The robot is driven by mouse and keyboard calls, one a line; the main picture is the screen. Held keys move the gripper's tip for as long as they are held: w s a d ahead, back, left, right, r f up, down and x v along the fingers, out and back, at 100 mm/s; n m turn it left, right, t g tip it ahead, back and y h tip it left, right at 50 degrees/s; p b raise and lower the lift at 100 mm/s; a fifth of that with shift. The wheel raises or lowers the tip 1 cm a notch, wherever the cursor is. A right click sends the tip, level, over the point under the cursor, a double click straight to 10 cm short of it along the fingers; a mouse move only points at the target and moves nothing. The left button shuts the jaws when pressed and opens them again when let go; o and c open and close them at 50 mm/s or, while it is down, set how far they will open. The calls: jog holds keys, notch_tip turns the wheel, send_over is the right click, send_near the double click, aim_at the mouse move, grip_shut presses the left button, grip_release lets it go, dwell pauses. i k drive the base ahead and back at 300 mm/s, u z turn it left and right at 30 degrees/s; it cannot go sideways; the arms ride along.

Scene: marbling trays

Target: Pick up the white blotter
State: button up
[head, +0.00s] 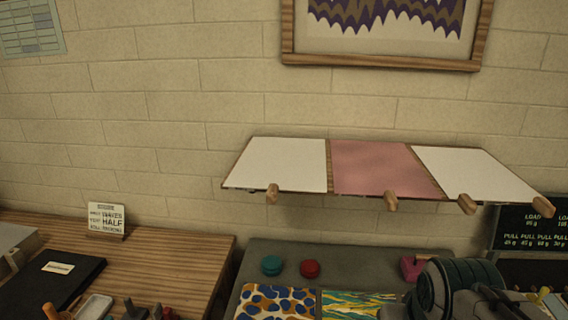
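No object in the head view is plainly recognisable as the white blotter. A small whitish block (95,307) lies at the bottom left on the wooden table, partly cut off by the frame edge; I cannot tell whether it is the blotter. Two flat white sheets, a left one (283,165) and a right one (476,173), lie on the wall rack with a pink sheet (380,168) between them. My arm shows at the bottom right, but my gripper's fingertips are not visible.
The wooden table (190,255) holds a black folder (52,284), a small sign (106,219) and small tools at its front. The dark bench (345,262) holds a teal disc (272,265), a red disc (310,268), a pink object (411,267) and patterned trays. Wooden pegs jut from the rack.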

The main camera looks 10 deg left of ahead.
aim_at(272, 164)
jog(key=k, duration=1.15)
jog(key=u, duration=0.8)
jog(key=i, duration=1.2)
jog(key=z, duration=0.8)
